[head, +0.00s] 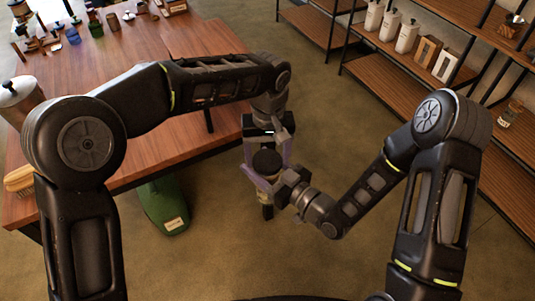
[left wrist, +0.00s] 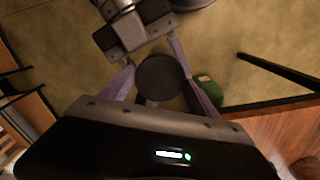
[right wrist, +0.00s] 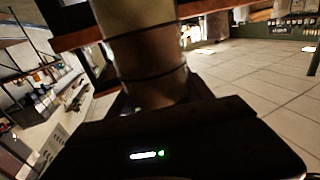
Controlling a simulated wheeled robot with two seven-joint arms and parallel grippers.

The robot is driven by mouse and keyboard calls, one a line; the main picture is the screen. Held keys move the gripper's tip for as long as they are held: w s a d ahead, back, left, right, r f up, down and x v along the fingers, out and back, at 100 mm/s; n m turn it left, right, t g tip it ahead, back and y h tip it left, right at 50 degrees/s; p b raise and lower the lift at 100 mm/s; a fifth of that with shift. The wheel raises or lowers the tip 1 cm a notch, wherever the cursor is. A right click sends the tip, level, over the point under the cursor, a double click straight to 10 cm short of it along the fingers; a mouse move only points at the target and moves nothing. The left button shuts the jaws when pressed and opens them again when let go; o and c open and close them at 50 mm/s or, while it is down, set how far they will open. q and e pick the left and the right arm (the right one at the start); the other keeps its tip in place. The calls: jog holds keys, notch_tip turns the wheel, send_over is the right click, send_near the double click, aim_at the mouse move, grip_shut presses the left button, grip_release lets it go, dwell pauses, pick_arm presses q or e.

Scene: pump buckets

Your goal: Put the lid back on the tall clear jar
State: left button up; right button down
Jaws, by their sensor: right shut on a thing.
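The tall jar (head: 266,212) is upright off the floor, mostly hidden in the head view by my right gripper (head: 265,183). That gripper is shut on it. In the right wrist view the jar (right wrist: 148,65) fills the space ahead, with brownish contents and dark bands. A round black lid (head: 267,161) sits at the jar's top; it also shows in the left wrist view (left wrist: 160,78). How firmly it is seated cannot be told. My left gripper (head: 267,154) points down from above. Its purple fingers stand apart on both sides of the lid and look open.
A wooden table (head: 150,60) with several small items stands at left. Shelves (head: 400,70) with white bottles run along the right. The floor between is clear.

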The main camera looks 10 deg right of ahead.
pick_arm(q)
jog(key=c, duration=1.1)
jog(key=m, duration=0.4)
jog(key=shift+m, duration=0.4)
jog(key=m, duration=0.6)
jog(key=shift+m, duration=0.3)
jog(key=o, duration=1.5)
jog(key=shift+s+d, duration=0.1)
jog(key=shift+r, duration=0.1)
